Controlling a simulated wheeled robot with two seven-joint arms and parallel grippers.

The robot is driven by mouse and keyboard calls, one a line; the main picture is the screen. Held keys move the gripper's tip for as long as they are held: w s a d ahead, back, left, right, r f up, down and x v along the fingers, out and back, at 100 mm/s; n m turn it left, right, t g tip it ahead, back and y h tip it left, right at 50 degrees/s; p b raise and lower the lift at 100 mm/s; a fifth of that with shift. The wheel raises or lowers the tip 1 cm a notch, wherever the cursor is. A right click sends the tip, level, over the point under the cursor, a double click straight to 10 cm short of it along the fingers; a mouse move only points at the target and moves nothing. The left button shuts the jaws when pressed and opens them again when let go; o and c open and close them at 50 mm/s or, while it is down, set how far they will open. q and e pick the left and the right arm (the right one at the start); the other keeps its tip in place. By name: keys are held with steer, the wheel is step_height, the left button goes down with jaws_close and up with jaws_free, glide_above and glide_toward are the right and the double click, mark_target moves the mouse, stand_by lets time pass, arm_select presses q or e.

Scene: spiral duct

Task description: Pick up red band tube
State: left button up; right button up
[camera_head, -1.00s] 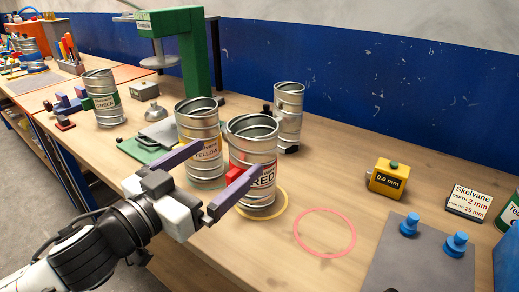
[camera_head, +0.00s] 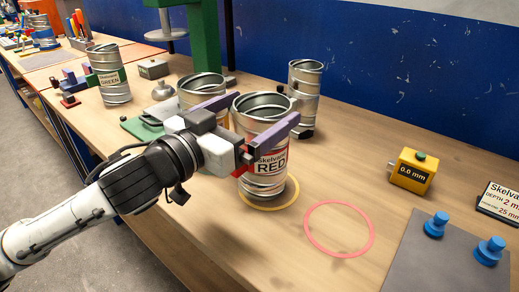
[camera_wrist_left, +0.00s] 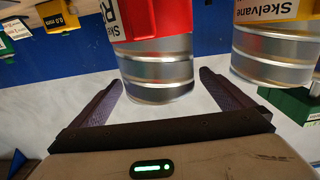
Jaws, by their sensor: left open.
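The red band tube (camera_head: 262,138) is a ribbed silver can with a red band and a white label reading RED. It stands upright within a yellow ring (camera_head: 284,199) on the bench. My left gripper (camera_head: 268,107) is open, with one purple finger on each side of the tube's upper part. In the left wrist view the bare metal end of the red band tube (camera_wrist_left: 158,72) reaches between the fingertips, with a visible gap to each finger. The wrist picture is upside down. My right gripper is not in view.
The yellow band tube (camera_head: 202,88) stands close behind my left gripper, partly hidden. An empty pink ring (camera_head: 339,228) lies to the right, near a yellow gauge (camera_head: 412,170). Bench around the pink ring is clear.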

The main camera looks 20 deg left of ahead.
mark_target(278, 98)
arm_select(q)
steer(key=x, duration=0.5)
steer(key=shift+d+f+p, duration=0.1)
steer(key=shift+f+p, duration=0.05)
steer(key=shift+p, duration=0.25)
steer(key=c, duration=1.6)
steer(key=shift+c, duration=0.4)
